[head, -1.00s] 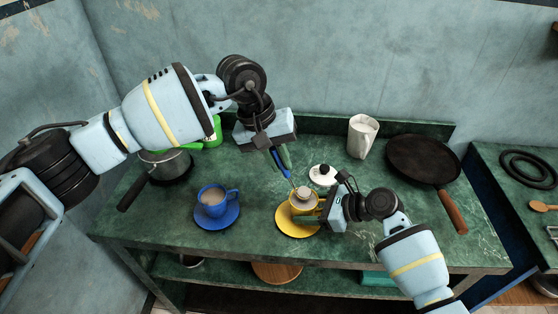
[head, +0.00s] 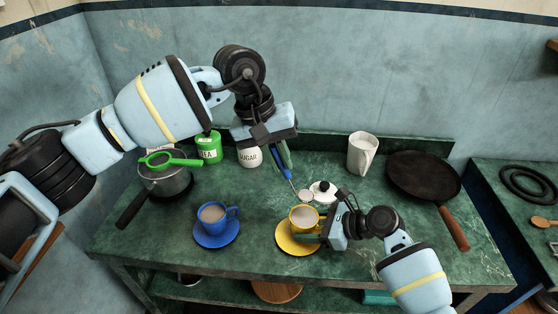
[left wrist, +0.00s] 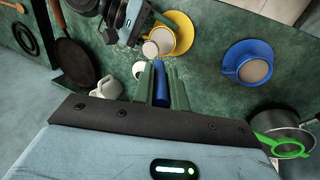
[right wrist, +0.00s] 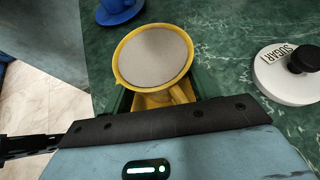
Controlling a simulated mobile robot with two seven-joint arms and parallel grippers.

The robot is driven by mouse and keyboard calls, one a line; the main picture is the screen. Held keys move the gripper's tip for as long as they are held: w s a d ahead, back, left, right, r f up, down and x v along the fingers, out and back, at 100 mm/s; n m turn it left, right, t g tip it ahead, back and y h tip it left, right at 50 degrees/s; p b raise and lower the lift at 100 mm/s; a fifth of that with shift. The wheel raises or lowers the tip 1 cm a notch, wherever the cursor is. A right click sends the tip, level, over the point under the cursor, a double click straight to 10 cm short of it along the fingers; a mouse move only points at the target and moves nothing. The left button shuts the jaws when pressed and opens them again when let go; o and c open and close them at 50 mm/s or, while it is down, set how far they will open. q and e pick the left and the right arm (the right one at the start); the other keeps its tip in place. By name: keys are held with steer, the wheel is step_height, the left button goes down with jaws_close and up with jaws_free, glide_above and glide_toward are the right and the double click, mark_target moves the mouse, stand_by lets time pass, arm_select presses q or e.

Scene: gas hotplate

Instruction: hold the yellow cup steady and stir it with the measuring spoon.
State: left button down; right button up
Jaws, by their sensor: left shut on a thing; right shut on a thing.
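The yellow cup (head: 304,223) stands upright on a yellow saucer (head: 284,246), filled with a beige drink. My right gripper (head: 318,237) is shut on the cup's handle (right wrist: 165,98) from the right; the cup's full rim (right wrist: 122,62) shows in the right wrist view. My left gripper (head: 283,158) is higher, shut on the blue handle of the measuring spoon (head: 284,165), which slants down toward the cup. The spoon's bowl (head: 305,195) is above and behind the cup, out of the drink. The bowl also shows in the left wrist view (left wrist: 149,50).
A blue cup (head: 210,222) on a blue saucer stands left. Behind are a pot with a green strainer (head: 170,160), a green tea jar (head: 208,147), a sugar jar (head: 249,156) and its lid (head: 323,191). A white pitcher (head: 362,153) and a pan (head: 423,174) stand right.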

steer(key=shift+r, duration=0.1)
steer(key=o, duration=0.8)
steer(key=v, duration=1.2)
